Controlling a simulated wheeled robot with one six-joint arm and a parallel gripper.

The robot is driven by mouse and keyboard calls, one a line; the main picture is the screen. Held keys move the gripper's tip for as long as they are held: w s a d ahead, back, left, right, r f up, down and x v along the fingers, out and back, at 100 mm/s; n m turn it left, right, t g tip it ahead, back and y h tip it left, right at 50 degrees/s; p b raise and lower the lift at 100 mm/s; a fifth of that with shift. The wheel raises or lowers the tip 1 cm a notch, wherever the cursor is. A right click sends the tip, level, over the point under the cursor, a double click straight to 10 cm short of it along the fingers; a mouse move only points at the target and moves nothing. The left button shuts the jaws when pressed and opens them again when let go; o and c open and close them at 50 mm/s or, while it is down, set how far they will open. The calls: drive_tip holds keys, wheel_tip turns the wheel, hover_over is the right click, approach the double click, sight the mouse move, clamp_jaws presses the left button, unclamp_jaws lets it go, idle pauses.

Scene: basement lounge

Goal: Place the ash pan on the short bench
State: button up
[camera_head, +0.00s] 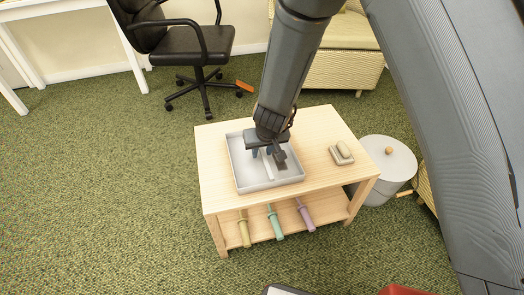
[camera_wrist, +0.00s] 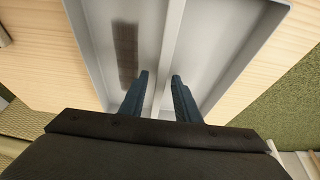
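The ash pan is a shallow light-grey tray (camera_head: 240,174) with a raised bar across its middle. It rests on a low pale-wood bench (camera_head: 318,125) with a lower shelf; I cannot tell whether this is the short bench. My gripper (camera_head: 264,156) points down over the pan. In the wrist view, my gripper (camera_wrist: 160,80) is open, its two dark-blue fingers on either side of the pan's bar (camera_wrist: 168,55), with gaps visible. The pan's floor (camera_wrist: 100,35) shows beside them. How deep the fingertips reach is hard to tell.
A small beige block-like item (camera_head: 342,154) lies right of the pan. Yellow, teal and purple handled items (camera_head: 274,222) lie on the lower shelf. A grey lidded bin (camera_head: 388,160) stands right, a black office chair (camera_head: 190,45) behind. Green carpet at left is open.

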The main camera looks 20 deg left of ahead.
drive_tip(key=p+v, duration=0.7)
drive_tip(key=v, duration=0.5)
drive_tip(key=shift+w+r, duration=0.1)
drive_tip(key=shift+r, duration=0.05)
drive_tip(key=s+d+r+g, duration=0.1)
drive_tip(key=s+d+r, duration=0.15)
drive_tip(key=r, duration=0.25)
drive_tip(key=s+d+r+m, duration=0.1)
drive_tip(key=d+r, duration=0.3)
drive_tip(key=r, duration=0.1)
drive_tip(key=s+d+r+g, duration=0.1)
drive_tip(key=s+d+r, duration=0.1)
drive_tip(key=d+r, duration=0.15)
drive_tip(key=s+d+r+m+g+h, duration=0.1)
drive_tip(key=s+d+r, duration=0.4)
drive_tip(key=s+d, duration=0.2)
drive_tip(key=s+d+r+m+g, duration=0.1)
drive_tip(key=s+d+r, duration=0.4)
drive_tip(key=s+d, duration=0.2)
drive_tip(key=shift+s+d+m+h, duration=0.3)
drive_tip(key=shift+s+d+h, duration=0.1)
drive_tip(key=shift+d, duration=0.75)
